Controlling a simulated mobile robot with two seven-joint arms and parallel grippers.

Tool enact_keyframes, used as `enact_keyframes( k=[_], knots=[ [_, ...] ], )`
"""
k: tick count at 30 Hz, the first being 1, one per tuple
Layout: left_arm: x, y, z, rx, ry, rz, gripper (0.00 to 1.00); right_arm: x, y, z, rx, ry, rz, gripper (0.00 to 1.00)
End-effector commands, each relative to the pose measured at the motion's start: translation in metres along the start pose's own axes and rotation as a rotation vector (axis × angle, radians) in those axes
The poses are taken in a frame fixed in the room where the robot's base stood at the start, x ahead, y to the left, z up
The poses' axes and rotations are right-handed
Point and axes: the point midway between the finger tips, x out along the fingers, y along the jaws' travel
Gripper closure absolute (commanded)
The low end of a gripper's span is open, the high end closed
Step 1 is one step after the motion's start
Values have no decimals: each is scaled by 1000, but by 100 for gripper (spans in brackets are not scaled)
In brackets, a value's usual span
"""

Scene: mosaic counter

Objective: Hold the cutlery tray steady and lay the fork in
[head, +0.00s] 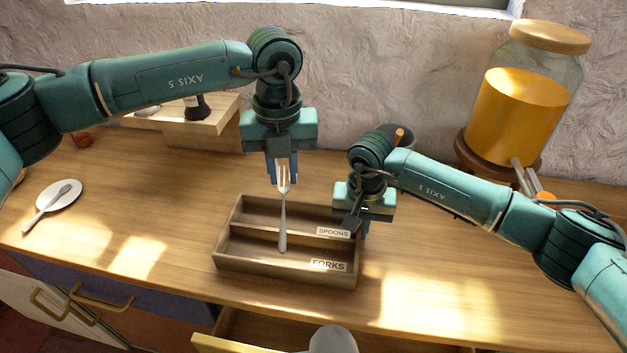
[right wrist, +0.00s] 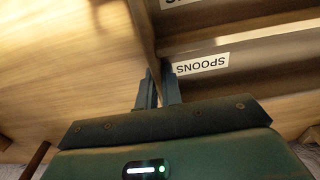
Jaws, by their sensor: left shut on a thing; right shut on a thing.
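The wooden cutlery tray (head: 240,265) sits on the counter. My right gripper (head: 363,228) is shut on the tray's right wall. In the right wrist view its fingers (right wrist: 158,88) straddle that wall (right wrist: 143,30) beside the SPOONS label (right wrist: 202,64).
A plate with a utensil (head: 58,195) lies at left. A wooden box (head: 205,130) stands at the back wall. A juice dispenser (head: 525,95) stands at back right. A drawer (head: 250,342) is open below the counter's front edge.

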Motion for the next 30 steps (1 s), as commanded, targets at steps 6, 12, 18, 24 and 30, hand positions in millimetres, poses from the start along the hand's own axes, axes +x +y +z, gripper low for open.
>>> enact_keyframes(
  k=[6,12,18,24,30],
  knots=[
    [19,23,-12,-456,5,0,100,0,0,0,1,1,0,100],
    [33,42,-23,-865,4,0,100,0,0,0,1,1,0,100],
    [40,54,-31,-1137,1,-2,100,0,0,0,1,1,0,100],
    [45,58,-33,-1234,-1,-3,100,0,0,0,1,1,0,100],
    [58,58,-33,-1239,0,0,100,0,0,0,1,1,0,100]
  ],
)
